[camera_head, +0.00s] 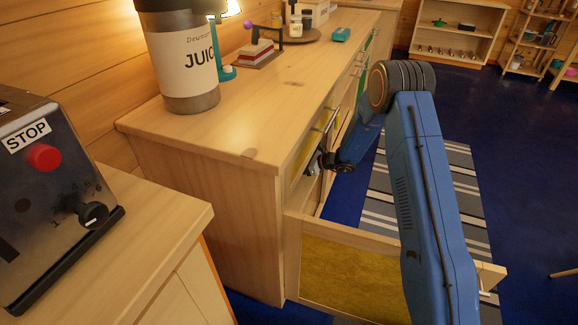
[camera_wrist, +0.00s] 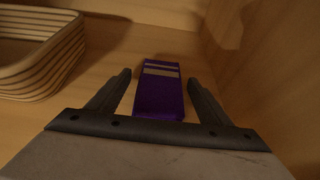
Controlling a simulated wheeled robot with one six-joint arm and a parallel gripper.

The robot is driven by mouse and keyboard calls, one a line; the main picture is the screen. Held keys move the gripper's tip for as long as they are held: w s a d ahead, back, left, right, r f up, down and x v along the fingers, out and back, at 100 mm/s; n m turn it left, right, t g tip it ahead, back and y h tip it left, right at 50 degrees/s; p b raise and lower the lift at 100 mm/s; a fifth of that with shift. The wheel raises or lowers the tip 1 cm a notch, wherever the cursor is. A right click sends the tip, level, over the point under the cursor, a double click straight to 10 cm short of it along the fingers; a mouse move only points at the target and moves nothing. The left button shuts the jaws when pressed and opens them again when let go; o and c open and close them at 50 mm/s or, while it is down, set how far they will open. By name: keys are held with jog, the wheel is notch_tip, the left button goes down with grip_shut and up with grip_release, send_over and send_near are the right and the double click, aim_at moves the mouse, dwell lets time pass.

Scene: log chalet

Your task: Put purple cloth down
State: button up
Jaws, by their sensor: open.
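The purple cloth (camera_wrist: 158,92) shows in the wrist view as a folded purple strip with pale bands at its far end. It lies on the wooden floor of what looks like a drawer. My gripper (camera_wrist: 163,82) is open, with one dark finger on each side of the cloth and a visible gap to each. In the head view my arm reaches down at the open drawer (camera_head: 345,270) of the wooden counter; the cloth and my fingertips are hidden there.
A slatted wooden basket (camera_wrist: 40,50) stands left of the cloth, and a drawer wall (camera_wrist: 265,60) rises close on the right. On the counter (camera_head: 250,105) stand a juice container (camera_head: 185,65) and a teal item (camera_head: 341,34). A stop-button box (camera_head: 45,185) sits at left.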

jog(key=v, duration=1.1)
jog(key=shift+d, duration=0.15)
